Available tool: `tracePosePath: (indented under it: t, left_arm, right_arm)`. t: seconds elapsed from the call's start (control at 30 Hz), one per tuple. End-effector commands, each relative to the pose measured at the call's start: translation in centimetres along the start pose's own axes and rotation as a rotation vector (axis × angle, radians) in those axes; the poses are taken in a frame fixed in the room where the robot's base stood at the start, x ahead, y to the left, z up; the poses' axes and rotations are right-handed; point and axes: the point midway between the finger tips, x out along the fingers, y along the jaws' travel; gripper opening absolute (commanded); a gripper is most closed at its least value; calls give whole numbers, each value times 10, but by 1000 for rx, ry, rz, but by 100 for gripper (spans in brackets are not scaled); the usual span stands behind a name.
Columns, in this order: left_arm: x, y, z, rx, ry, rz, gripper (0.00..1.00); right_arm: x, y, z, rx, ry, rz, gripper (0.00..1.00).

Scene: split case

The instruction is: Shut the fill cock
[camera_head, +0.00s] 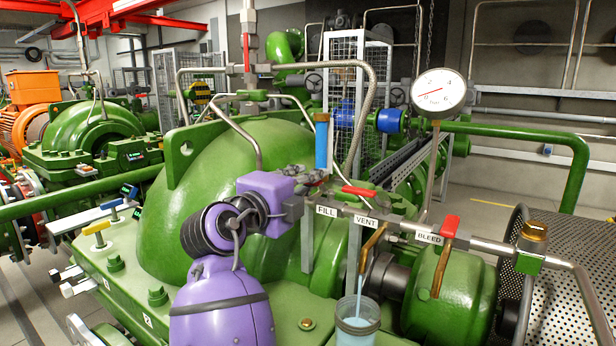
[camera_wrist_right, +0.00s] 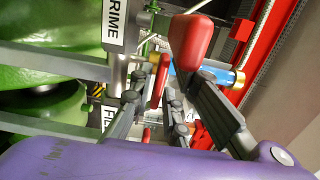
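The fill cock sits on the grey pipe by the FILL label (camera_head: 327,210); my right gripper hides its lever in the head view. A red lever (camera_head: 360,192) lies near the VENT label, and another red lever (camera_head: 450,226) stands tilted above BLEED. My right gripper (camera_head: 312,178), on a purple arm, is at the pipe's left end beside FILL. In the right wrist view its fingers (camera_wrist_right: 162,100) are apart, with a red lever (camera_wrist_right: 160,82) showing between them; contact cannot be told. My left gripper is not in view.
A blue tube (camera_head: 322,145) rises behind my gripper. A clear cup (camera_head: 358,325) stands under the VENT spout, with a pale blue stream entering it. A gauge (camera_head: 438,93) stands at right. In the right wrist view, a PRIME label (camera_wrist_right: 115,22) and larger red lever (camera_wrist_right: 190,42) are close.

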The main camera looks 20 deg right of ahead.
Motion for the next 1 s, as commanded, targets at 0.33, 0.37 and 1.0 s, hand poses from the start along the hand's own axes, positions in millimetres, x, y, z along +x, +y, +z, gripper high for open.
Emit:
tracePosePath:
  t: [0.33, 0.37, 1.0]
  left_arm:
    - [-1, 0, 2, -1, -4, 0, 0]
    - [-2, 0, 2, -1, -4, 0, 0]
    - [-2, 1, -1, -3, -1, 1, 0]
  right_arm:
    - [4, 1, 0, -1, 1, 1, 12]
    - [4, 1, 0, -1, 1, 1, 8]
    - [10, 0, -5, 2, -8, 2, 0]
